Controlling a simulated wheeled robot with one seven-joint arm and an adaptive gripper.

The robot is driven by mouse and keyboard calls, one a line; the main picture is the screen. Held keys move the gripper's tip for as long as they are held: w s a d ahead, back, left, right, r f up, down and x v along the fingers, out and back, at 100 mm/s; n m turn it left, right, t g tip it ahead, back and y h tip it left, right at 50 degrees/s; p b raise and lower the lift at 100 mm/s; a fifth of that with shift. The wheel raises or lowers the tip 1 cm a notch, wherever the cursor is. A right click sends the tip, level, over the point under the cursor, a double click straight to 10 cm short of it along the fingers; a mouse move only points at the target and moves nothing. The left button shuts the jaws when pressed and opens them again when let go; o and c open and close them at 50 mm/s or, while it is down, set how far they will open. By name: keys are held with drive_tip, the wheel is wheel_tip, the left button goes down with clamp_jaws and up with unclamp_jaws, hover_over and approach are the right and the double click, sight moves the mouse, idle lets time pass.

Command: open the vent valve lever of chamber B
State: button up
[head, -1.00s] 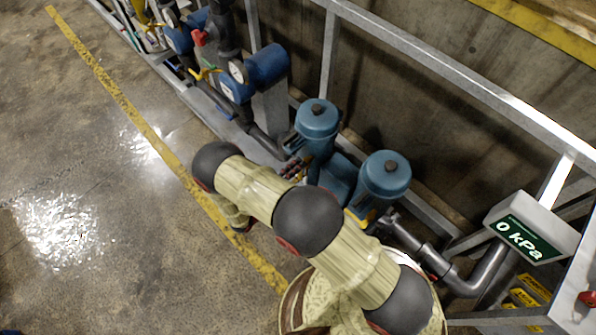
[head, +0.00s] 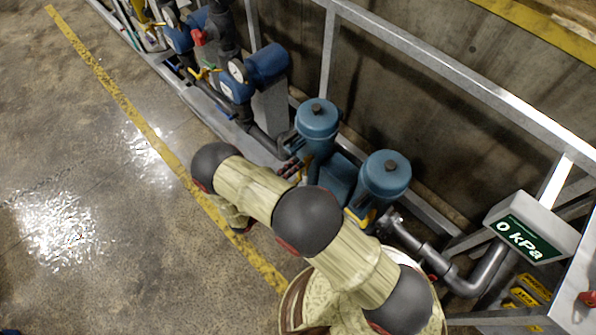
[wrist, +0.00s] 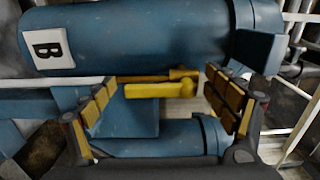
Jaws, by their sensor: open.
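A blue cylindrical chamber (wrist: 150,42) with a white plate marked B (wrist: 47,49) lies across the top of the wrist view. Just below it is the yellow vent valve lever (wrist: 148,90), roughly level in the picture. My gripper (wrist: 162,104) is open, with one padded finger on each side of the lever. I see no finger clearly touching it. In the head view two blue canisters, a left one (head: 317,119) and a right one (head: 385,177), stand beyond my arm. Their letters do not show there, and my arm hides much of the area below them.
A lower blue pipe (wrist: 160,138) runs below the lever. Grey frame rails (head: 470,83) stand behind the canisters. A display reading 0 kPa (head: 528,239) is at right. Gauges and pipes with a red handle (head: 199,37) are at upper left. The floor at left (head: 70,170) is clear.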

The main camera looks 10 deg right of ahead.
drive_tip(key=v, duration=1.1)
drive_tip(key=shift+s+a, duration=0.2)
drive_tip(key=shift+a, duration=0.05)
